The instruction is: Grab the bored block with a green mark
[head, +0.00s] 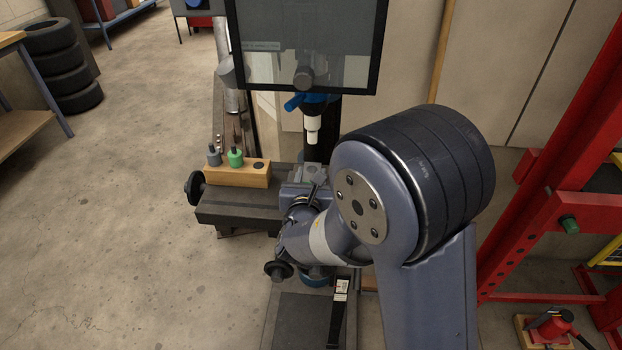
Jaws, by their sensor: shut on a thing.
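A drill-press-like machine stands ahead, with a dark table (238,207). My arm reaches down to this table, and my gripper (313,187) is at its right part, largely hidden by my own wrist. A small grey metal block (312,171) shows just beyond the gripper, under the white-tipped spindle. My gripper is shut on a block there, which seems to be this grey one. The fingertips are too small and covered to see the grip clearly. No green mark or bore can be made out on the block.
A wooden holder (238,175) with a green tool (235,157) and a grey tool (214,156) stands left of the gripper. The spindle (312,126) hangs above, below a clear screen (305,50). A red frame (570,200) stands at right.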

